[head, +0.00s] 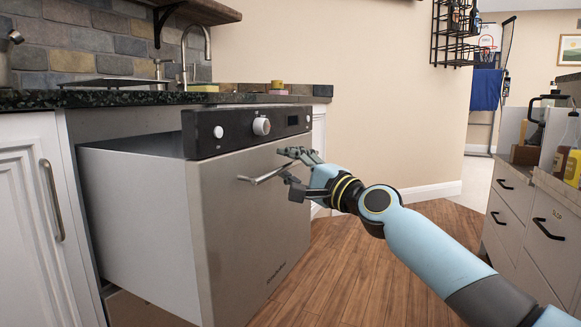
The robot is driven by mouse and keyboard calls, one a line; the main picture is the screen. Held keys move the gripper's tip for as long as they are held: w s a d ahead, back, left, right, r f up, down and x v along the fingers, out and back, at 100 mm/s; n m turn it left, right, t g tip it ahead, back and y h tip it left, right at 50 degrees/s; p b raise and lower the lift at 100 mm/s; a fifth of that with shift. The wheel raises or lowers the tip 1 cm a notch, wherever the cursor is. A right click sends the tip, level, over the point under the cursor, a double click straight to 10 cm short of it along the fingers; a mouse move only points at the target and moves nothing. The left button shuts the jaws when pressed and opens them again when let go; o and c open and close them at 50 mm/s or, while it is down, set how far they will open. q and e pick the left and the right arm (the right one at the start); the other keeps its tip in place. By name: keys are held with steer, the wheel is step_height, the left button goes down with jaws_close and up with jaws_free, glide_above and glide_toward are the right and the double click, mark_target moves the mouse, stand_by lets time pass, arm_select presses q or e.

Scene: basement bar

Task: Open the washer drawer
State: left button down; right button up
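The washer drawer (255,220) is a grey metal-fronted unit with a dark control panel and a white knob (261,126). It stands pulled well out from under the counter, and its pale side wall (135,220) shows. A thin metal bar handle (258,180) crosses its upper front. My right gripper (284,166) is at the handle's right end. Its fingers are spread, one above and one below the bar; I cannot see clear contact. My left gripper is not in view.
A dark stone counter (60,99) with a sink faucet (195,50) runs above the drawer. A white cabinet (25,200) is at left. A drawer cabinet (525,225) stands at right. Wooden floor (350,260) lies clear in front of the washer drawer.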

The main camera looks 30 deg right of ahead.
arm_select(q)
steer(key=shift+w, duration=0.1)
arm_select(e)
steer(key=v, duration=0.7)
steer(key=shift+s, duration=0.25)
steer(key=shift+d, duration=0.1)
